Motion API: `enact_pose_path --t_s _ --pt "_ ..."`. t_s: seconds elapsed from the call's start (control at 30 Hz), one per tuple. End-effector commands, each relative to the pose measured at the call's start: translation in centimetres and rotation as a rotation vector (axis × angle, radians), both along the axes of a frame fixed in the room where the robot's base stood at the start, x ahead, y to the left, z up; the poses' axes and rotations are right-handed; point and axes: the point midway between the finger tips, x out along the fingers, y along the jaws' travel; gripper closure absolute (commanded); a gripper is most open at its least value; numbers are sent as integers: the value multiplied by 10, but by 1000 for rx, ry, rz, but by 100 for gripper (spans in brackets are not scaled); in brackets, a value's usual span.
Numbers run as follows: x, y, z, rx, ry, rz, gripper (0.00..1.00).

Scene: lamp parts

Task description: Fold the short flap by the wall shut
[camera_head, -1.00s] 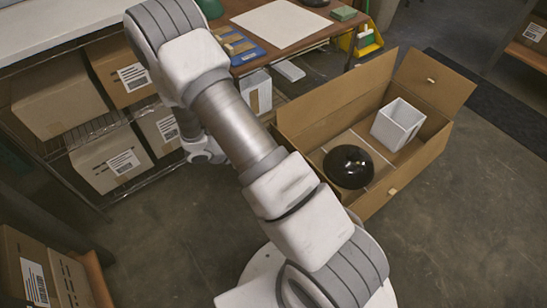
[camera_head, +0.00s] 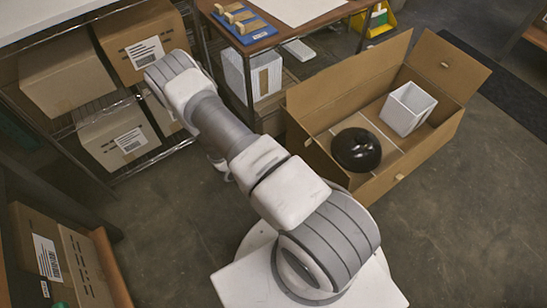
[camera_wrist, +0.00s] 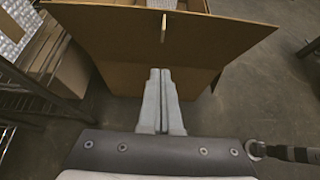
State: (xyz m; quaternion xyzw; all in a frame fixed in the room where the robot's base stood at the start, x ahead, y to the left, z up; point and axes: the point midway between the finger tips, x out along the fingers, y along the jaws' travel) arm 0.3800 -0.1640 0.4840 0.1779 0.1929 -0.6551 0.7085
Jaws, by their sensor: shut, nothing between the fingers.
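An open cardboard box (camera_head: 408,163) stands on the floor at the right of the head view. One short flap (camera_head: 455,68), at its far right end, leans outward and open, with a small pale tab. The near left end is partly behind my arm. In the wrist view a wide open cardboard flap (camera_wrist: 110,30) with a pale tab fills the top and leans toward the camera. My gripper (camera_wrist: 160,72) is shut and empty. Its fingertips point at the cardboard below that flap's edge; whether they touch it I cannot tell. The head view does not show my fingers.
Inside the box are a black dome (camera_head: 356,149) and a white square container (camera_head: 408,108). A wire shelf with cartons (camera_head: 65,75) stands at the left. A table with a blue tray (camera_head: 243,20) is behind. Floor at the right front is clear.

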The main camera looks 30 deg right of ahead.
Motion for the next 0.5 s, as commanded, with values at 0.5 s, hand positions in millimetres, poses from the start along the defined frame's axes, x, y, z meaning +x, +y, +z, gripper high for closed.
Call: enact_pose_path --t_s 0.5 --pt "5 -64 -6 1 -2 -1 100"
